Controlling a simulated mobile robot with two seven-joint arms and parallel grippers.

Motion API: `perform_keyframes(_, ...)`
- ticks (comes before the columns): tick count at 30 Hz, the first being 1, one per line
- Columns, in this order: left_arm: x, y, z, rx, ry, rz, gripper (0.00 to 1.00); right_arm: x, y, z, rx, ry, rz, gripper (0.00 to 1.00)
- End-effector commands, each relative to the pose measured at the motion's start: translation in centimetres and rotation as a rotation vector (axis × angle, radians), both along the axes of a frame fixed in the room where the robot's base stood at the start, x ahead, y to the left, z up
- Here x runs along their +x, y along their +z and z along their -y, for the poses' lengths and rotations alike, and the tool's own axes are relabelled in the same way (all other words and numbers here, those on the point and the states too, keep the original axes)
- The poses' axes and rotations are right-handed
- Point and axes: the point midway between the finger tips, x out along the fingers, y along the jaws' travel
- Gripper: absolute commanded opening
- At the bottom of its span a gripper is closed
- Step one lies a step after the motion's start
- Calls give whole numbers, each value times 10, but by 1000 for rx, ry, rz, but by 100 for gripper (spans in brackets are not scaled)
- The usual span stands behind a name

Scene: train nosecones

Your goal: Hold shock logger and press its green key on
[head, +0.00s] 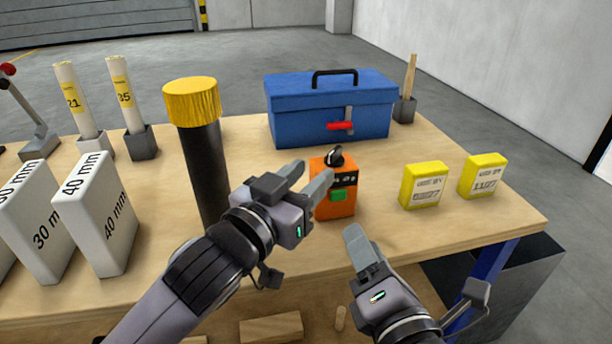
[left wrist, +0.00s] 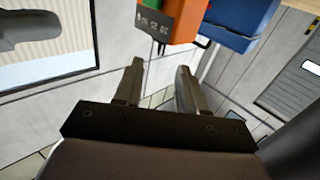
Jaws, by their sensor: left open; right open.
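The orange shock logger (head: 334,210) stands upright on the wooden table, just in front of the blue toolbox. Its green key (head: 338,194) is on the front face, below a dark panel, and a black knob sits on top. My left gripper (head: 305,182) is open at the logger's left side, one fingertip overlapping its edge in the head view. In the left wrist view the logger (left wrist: 187,24) shows at the top, beyond the two spread, empty fingertips (left wrist: 157,75). My right gripper (head: 360,245) is open by its sensor-side look, at the table's front edge, right of and nearer than the logger.
A blue toolbox (head: 330,112) with a red latch stands behind. A black tube with a yellow cap (head: 192,100) is close to my left arm. Two yellow boxes (head: 424,186) (head: 483,176) stand at right. White blocks (head: 103,215) stand at left. Table is clear between logger and yellow boxes.

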Motion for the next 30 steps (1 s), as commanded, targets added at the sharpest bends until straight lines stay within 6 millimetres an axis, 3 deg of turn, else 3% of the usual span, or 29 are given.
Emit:
perform_keyframes(5, 7, 2, 3, 23, 10, -2, 40, 0, 0, 0, 0, 0, 0, 43)
perform_keyframes(18, 54, 2, 27, 22, 10, -1, 40, 0, 0, 0, 0, 0, 0, 43)
perform_keyframes(30, 65, 1, 33, 20, 9, -2, 40, 0, 0, 0, 0, 0, 0, 43)
